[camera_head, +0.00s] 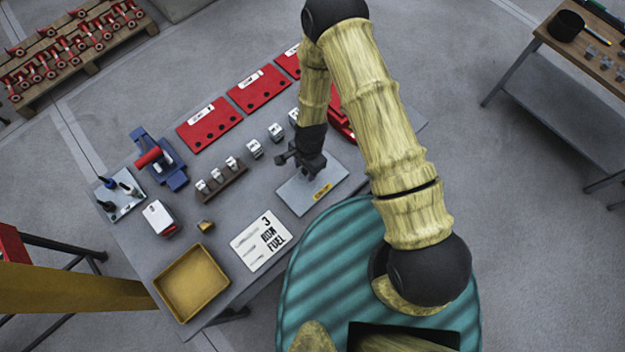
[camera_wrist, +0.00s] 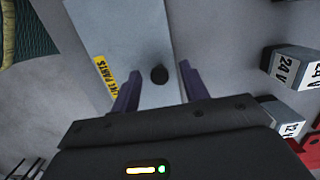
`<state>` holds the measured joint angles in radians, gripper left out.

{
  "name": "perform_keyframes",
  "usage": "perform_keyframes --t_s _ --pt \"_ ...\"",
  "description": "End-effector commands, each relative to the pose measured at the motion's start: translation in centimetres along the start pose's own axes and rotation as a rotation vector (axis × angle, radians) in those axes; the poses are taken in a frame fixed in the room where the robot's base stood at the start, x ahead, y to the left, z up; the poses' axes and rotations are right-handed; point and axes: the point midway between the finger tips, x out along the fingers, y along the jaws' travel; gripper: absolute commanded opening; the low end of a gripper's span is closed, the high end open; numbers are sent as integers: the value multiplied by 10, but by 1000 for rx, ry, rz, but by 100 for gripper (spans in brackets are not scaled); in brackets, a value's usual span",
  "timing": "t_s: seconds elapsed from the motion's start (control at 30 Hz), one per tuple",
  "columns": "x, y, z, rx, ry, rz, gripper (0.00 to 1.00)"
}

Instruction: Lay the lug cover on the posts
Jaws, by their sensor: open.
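My gripper (camera_head: 298,160) is open above the grey plate with a yellow label (camera_head: 298,197), on the workbench. In the wrist view its two fingers (camera_wrist: 160,68) are apart, with a small round black piece (camera_wrist: 159,75) between and beyond them on the plate (camera_wrist: 128,35). The piece looks ungripped; I cannot tell whether it is the lug cover. In the head view my gripper and arm may hide it. I cannot identify the posts for certain; a light plate (camera_head: 121,203) at the bench's left end carries several small upright dark and blue pieces.
A blue fixture with a red cylinder (camera_head: 150,158), a white box (camera_head: 160,217), a yellow tray (camera_head: 191,282) and a printed card (camera_head: 261,241) are on the bench. Small white blocks, one marked 24 V (camera_wrist: 290,67), stand near my gripper. Red panels (camera_head: 209,125) lie behind.

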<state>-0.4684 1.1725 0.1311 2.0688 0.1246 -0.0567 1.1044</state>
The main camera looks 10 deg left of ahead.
Motion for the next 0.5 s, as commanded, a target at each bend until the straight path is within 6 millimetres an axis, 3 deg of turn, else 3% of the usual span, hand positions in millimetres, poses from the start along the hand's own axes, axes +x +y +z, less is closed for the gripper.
perform_keyframes --t_s 0.33,0.5 --pt "0 0 0 0 0 0 45" --pt "0 0 0 0 0 0 11"
